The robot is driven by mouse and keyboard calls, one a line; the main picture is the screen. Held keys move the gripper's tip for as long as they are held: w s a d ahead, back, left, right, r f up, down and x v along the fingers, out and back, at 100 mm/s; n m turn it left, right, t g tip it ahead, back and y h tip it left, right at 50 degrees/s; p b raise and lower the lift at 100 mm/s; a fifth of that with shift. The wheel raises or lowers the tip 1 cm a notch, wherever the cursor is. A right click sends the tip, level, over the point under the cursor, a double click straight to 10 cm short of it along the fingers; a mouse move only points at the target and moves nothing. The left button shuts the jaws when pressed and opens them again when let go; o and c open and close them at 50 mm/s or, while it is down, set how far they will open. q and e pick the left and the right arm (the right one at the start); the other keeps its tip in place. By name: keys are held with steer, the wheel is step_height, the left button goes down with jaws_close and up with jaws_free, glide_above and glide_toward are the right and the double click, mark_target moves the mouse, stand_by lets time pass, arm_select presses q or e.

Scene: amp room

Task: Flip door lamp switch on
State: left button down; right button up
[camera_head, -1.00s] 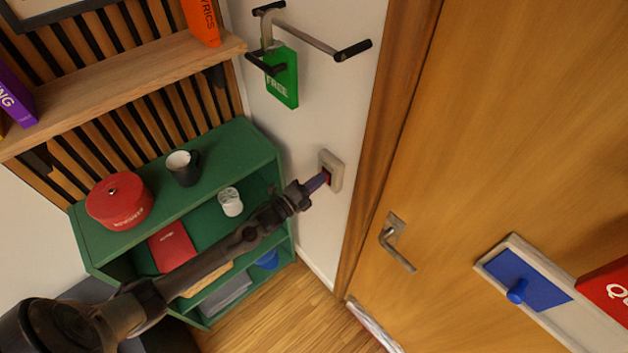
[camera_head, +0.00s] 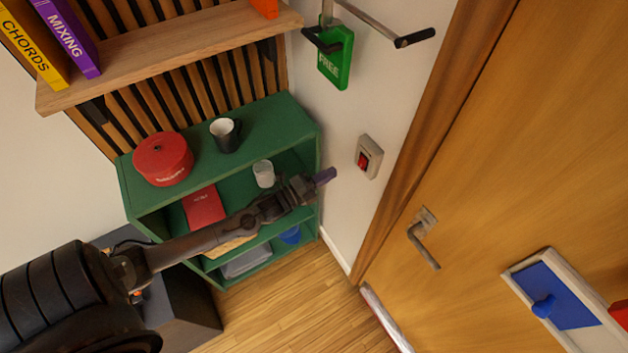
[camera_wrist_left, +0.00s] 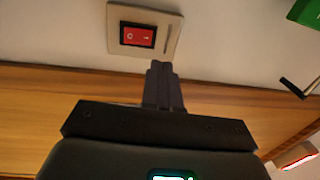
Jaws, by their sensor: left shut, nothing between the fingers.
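The door lamp switch (camera_head: 368,157) is a beige plate with a red rocker, on the white wall beside the door frame. In the left wrist view the red rocker (camera_wrist_left: 137,36) shows with its markings, and the plate looks whole and uncovered. My left gripper (camera_head: 326,176) is shut and empty. It is to the left of and a little below the switch in the head view, apart from it. In the left wrist view its shut fingers (camera_wrist_left: 160,72) point toward the plate's lower edge. My right gripper is not in view.
A green shelf unit (camera_head: 268,113) stands under my left arm, with a red tin (camera_head: 163,159) and a dark mug (camera_head: 225,134) on top. A green FREE sign (camera_head: 335,57) hangs on wall hooks above the switch. The wooden door (camera_head: 490,130) has a metal handle (camera_head: 424,238).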

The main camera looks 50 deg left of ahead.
arm_select(q)
steer(key=v, duration=0.4)
steer(key=shift+s+r, duration=0.15)
steer(key=shift+r, duration=0.25)
steer(key=s+d+r+n+g+y+p, duration=0.1)
steer(key=s+d+r+n+g+p, duration=0.3)
steer(key=d, duration=0.3)
steer(key=s+d+r+n+g+y+p, duration=0.2)
steer(key=s+d+n+p, duration=0.15)
steer(key=d+n, duration=0.35)
steer(key=s+n+g, duration=0.6)
steer(key=s+g, duration=0.2)
steer(key=s, duration=0.4)
steer(key=shift+s+d+f+n+g, duration=0.4)
steer(key=shift+d+f, duration=0.05)
